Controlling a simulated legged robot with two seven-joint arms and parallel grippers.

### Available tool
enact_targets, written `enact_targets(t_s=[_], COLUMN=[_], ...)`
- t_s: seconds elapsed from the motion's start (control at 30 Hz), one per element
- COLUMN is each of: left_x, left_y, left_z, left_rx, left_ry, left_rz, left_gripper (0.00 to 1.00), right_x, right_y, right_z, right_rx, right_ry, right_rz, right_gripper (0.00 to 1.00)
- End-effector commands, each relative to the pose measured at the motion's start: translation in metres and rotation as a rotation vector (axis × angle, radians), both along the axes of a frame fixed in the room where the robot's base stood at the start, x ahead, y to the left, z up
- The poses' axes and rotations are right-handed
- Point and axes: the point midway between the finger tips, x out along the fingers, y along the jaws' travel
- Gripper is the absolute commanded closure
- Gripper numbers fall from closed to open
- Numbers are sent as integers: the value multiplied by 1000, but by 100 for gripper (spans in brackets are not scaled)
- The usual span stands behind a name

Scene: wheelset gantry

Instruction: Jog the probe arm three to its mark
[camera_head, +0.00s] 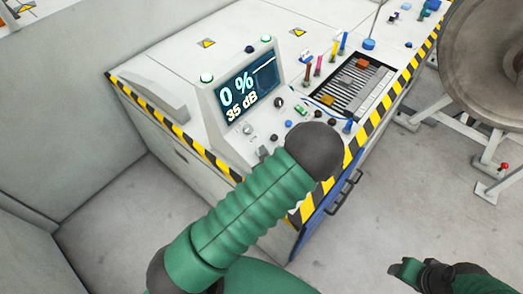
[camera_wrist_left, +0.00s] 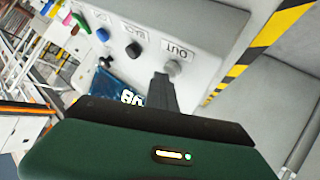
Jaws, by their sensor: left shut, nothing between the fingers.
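The console (camera_head: 205,110) stands on the bench, and its screen (camera_head: 247,88) reads "0 %" and "35 dB". Knobs and buttons line its sloped front, including a dark knob (camera_head: 279,102). In the left wrist view, a grey knob (camera_wrist_left: 175,67) sits by the label "OUT", with black knobs (camera_wrist_left: 133,50) beyond. My left gripper (camera_wrist_left: 163,88) is shut and empty, its tip close to the grey knob; I cannot tell whether they touch. My own arm hides much of it in the head view. My right gripper (camera_head: 408,268) is at the lower right, its fingers unclear. I cannot tell which part is probe arm three.
Coloured upright pegs (camera_head: 318,66) stand behind a dark slatted tray (camera_head: 352,88) right of the console. Yellow-black striped edging (camera_head: 395,90) borders the bench. A large metal wheel (camera_head: 485,45) stands at the right. The floor (camera_head: 420,190) between is mostly clear.

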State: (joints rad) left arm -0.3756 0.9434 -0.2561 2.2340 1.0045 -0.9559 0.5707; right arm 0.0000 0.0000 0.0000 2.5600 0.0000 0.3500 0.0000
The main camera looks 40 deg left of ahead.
Motion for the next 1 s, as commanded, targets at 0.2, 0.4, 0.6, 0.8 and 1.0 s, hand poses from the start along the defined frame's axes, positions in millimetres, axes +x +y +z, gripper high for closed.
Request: enact_targets(t_s=[0.2,0.4,0.6,0.8,1.0], left_x=[-1,-1,-1,-1,-1], left_y=[-4,-7,-7,-11,-20], left_z=[12,18,17,29,48], left_rx=[0,0,0,-1,-1], left_ry=[0,0,0,-1,0], left_rz=[0,0,0,0,-1], left_gripper=[100,100,100,100,100], right_x=[0,0,0,0,0], right_y=[0,0,0,0,0], right_z=[11,16,15,26,43], right_rx=[0,0,0,0,0], right_ry=[0,0,0,0,0], right_rz=[0,0,0,0,0], right_gripper=[44,44,44,44,44])
